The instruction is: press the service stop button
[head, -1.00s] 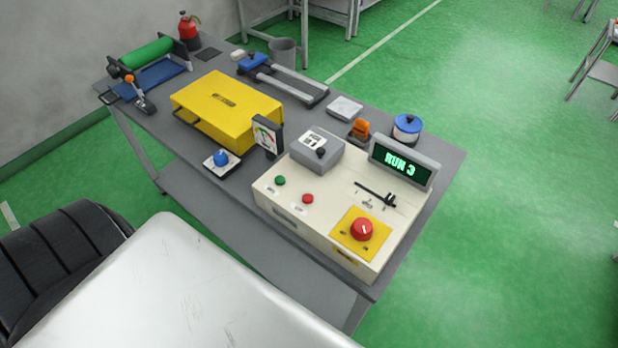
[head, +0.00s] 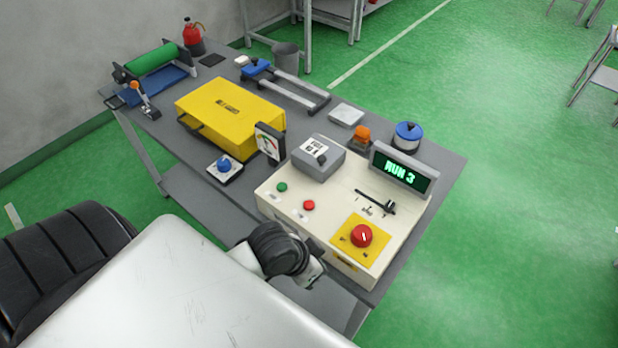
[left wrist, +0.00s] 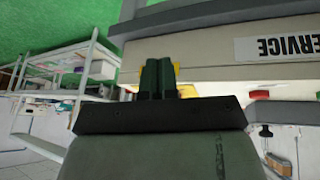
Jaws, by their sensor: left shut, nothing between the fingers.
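The cream control console (head: 290,205) stands at the near right of the bench. In the left wrist view, an upside-down white label (left wrist: 281,46) reads SERVICE on a pale wall. My left gripper (left wrist: 160,65) is shut and empty, with a yellow patch behind its fingertips and a red button-like shape (left wrist: 259,94) to the right. In the head view, my dark left wrist is before the console's front; its fingers cannot be made out.
A display (head: 402,170) on the console reads RUN 3. A black slide lever (head: 376,202) and a grey box (head: 318,160) are also on it. A dial gauge (head: 269,142), blue button (head: 223,165) and yellow case (head: 228,112) stand to the left. Open green floor lies right.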

